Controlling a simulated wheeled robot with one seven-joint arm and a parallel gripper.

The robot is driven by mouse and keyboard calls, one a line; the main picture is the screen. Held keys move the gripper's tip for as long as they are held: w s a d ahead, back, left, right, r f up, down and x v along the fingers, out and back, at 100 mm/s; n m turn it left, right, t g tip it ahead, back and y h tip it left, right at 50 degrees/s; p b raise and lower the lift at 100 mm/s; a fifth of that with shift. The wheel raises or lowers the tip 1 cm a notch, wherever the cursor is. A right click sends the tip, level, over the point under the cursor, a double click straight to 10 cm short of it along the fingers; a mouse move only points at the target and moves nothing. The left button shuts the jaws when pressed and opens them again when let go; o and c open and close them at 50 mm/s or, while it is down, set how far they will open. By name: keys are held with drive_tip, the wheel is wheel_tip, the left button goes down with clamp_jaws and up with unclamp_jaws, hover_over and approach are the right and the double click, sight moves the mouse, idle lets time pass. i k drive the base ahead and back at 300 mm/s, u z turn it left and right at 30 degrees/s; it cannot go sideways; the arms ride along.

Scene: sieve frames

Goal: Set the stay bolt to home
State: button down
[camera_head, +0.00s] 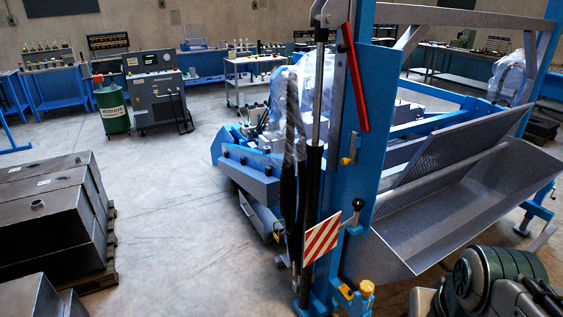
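A blue upright post (373,130) of a machine stands right of centre. A long red bar (354,77) lies tilted along its upper part. Several small fittings sit on the post, and I cannot tell which is the stay bolt. One is a yellow-orange fitting with a dark end (347,160) at mid-height. Below it is a lever with a black knob (358,204), beside a red-and-white striped plate (322,238). A yellow knob (367,288) sits near the post's foot. My gripper is not in view; dark green and grey parts, apparently my arm, show at the lower right.
A grey sloped trough (460,215) with a mesh panel extends right of the post. A black cylinder and hoses (314,180) run along its left side. Dark metal boxes (50,215) are stacked on a pallet at left. The concrete floor (170,230) between is clear.

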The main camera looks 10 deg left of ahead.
sight(353, 152)
drive_tip(key=u, duration=0.7)
drive_tip(key=i, duration=0.85)
drive_tip(key=u, duration=0.45)
